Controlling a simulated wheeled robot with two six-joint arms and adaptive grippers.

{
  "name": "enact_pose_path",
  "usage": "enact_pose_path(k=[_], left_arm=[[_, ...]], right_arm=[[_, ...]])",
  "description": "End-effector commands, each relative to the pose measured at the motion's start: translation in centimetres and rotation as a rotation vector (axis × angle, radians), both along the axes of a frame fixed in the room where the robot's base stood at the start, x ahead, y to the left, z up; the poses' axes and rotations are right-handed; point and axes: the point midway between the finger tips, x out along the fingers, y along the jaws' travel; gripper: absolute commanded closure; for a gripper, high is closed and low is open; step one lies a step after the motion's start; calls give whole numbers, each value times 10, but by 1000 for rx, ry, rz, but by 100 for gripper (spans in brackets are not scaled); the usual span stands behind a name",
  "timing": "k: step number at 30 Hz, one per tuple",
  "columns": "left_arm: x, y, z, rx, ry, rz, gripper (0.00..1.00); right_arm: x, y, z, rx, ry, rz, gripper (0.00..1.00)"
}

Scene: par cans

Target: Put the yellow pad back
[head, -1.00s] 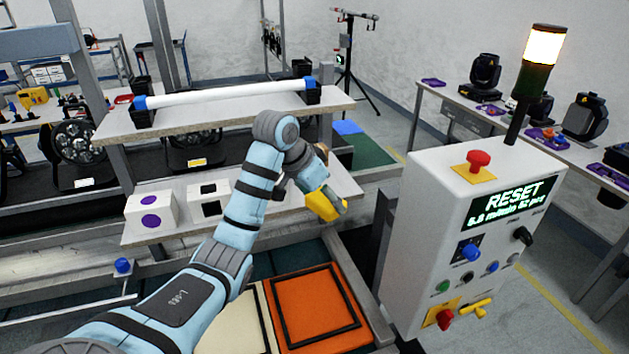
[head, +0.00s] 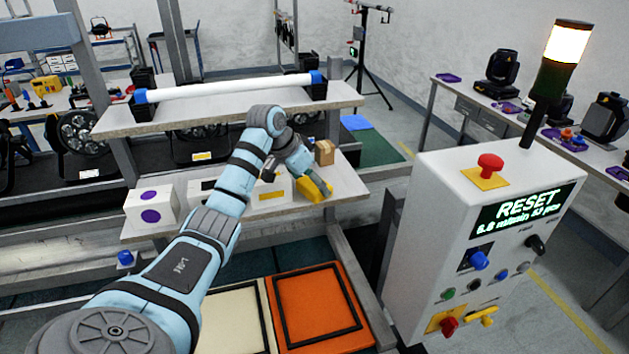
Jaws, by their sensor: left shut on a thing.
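The yellow pad (head: 314,191) is in my left gripper (head: 318,184), which is shut on it over the right part of the lower white shelf (head: 345,185). The pad is tilted, and I cannot tell whether it touches the shelf. Just left of it stands a white box with a yellow rectangle (head: 272,195) on its front. A white box with purple marks (head: 151,205) stands at the shelf's left end. Between them is a white box with a black mark (head: 208,186), partly hidden by my left arm. My right gripper is not in view.
A small brown box (head: 325,152) stands behind the pad. A white tube (head: 230,88) lies on the upper shelf above. The control console (head: 470,220) with its signal lamp stands at right. Orange (head: 318,307) and cream (head: 233,325) panels lie in front.

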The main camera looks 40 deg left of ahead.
Motion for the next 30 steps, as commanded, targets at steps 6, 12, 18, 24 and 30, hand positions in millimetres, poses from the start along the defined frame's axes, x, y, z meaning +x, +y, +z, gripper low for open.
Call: enact_pose_path(k=[6, 12, 18, 24, 30], left_arm=[[2, -2, 0, -1, 0, -4, 21], [2, -3, 2, -1, -2, -5, 21], [-15, 3, 33, 2, -6, -4, 21], [-42, 9, 82, 1, -5, -4, 21], [-55, 12, 105, -1, -2, -5, 21]], right_arm=[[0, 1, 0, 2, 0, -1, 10], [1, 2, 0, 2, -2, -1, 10], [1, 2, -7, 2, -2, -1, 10], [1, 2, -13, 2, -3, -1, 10], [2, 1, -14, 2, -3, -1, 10]])
